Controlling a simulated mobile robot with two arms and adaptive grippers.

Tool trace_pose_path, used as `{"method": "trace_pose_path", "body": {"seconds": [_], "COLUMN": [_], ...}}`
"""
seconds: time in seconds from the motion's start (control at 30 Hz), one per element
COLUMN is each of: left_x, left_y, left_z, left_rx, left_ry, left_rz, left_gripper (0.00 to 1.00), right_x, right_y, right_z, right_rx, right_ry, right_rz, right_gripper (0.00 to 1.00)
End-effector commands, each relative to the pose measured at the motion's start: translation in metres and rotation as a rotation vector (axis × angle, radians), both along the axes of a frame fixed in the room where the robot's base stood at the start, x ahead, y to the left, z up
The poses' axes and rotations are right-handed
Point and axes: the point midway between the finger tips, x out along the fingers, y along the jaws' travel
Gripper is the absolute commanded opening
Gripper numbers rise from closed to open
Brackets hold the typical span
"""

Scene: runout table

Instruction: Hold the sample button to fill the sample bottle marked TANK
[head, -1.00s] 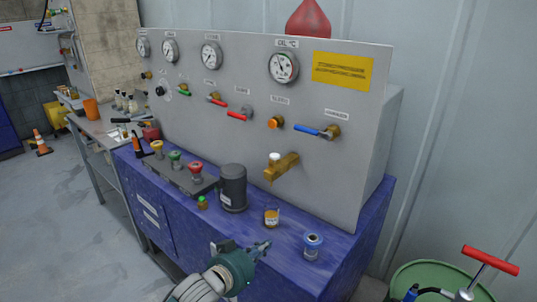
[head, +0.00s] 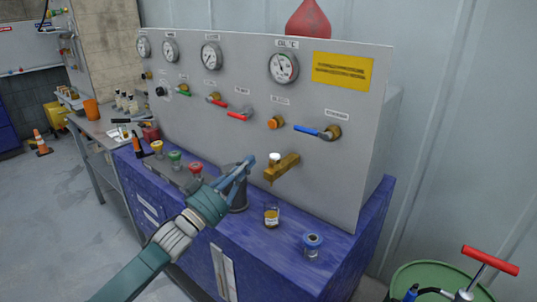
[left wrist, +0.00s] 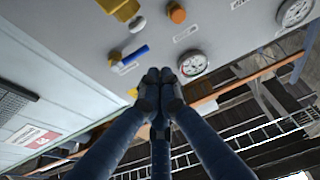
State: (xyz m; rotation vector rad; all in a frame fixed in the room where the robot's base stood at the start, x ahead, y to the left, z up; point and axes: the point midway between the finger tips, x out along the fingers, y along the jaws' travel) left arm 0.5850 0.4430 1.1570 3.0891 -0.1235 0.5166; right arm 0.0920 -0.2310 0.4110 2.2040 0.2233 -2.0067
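My left gripper (head: 247,162) is raised in front of the panel, its fingertips just left of the brass tap (head: 284,168). The left wrist view shows the fingers together at their tips (left wrist: 160,75), with nothing between them. The tap has a white button (head: 274,157) on top, which also shows in the left wrist view (left wrist: 137,24). Contact with it is not visible. An open glass bottle (head: 271,217) with amber liquid stands on the blue bench below the tap. A blue-capped bottle (head: 312,244) stands to its right. Their labels are too small to read. My right gripper is out of view.
The grey panel (head: 350,160) carries gauges, a blue lever (head: 318,131) and an orange knob (head: 274,122). Coloured push buttons (head: 175,157) stand to the left. A green drum (head: 430,280) is at the lower right.

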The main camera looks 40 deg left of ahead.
Motion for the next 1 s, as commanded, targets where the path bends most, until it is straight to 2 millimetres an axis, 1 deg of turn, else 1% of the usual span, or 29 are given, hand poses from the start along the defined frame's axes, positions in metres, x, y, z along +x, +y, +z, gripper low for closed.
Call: {"method": "trace_pose_path", "body": {"seconds": [0.17, 0.6, 0.63, 0.67, 0.7, 0.8, 0.9, 1.0], "left_x": [0.016, 0.093, 0.097, 0.095, 0.094, 0.094, 0.093, 0.093], "left_y": [-0.001, -0.007, -0.008, -0.007, -0.007, -0.007, -0.007, -0.008], "left_z": [0.009, 0.037, 0.036, 0.024, 0.017, 0.004, -0.004, -0.007], "left_rx": [0.000, -0.001, -0.001, -0.003, -0.002, 0.000, -0.001, 0.000], "left_ry": [-0.002, -0.001, 0.001, 0.007, 0.006, 0.004, 0.003, 0.001], "left_rz": [0.001, 0.002, 0.001, 0.002, 0.002, 0.002, 0.002, 0.000], "left_gripper": [0.00, 0.00, 0.00, 0.00, 0.00, 0.00, 0.00, 0.00], "right_x": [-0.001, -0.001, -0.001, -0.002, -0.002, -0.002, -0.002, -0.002], "right_y": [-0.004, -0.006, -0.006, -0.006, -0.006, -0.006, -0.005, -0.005], "right_z": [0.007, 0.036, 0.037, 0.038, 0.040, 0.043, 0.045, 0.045], "right_rx": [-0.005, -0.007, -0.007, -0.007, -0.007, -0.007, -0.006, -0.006], "right_ry": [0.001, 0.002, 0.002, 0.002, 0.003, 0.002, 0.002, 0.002], "right_rz": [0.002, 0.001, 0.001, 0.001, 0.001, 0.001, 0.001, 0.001], "right_gripper": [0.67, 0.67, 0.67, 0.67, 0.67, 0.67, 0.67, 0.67]}}
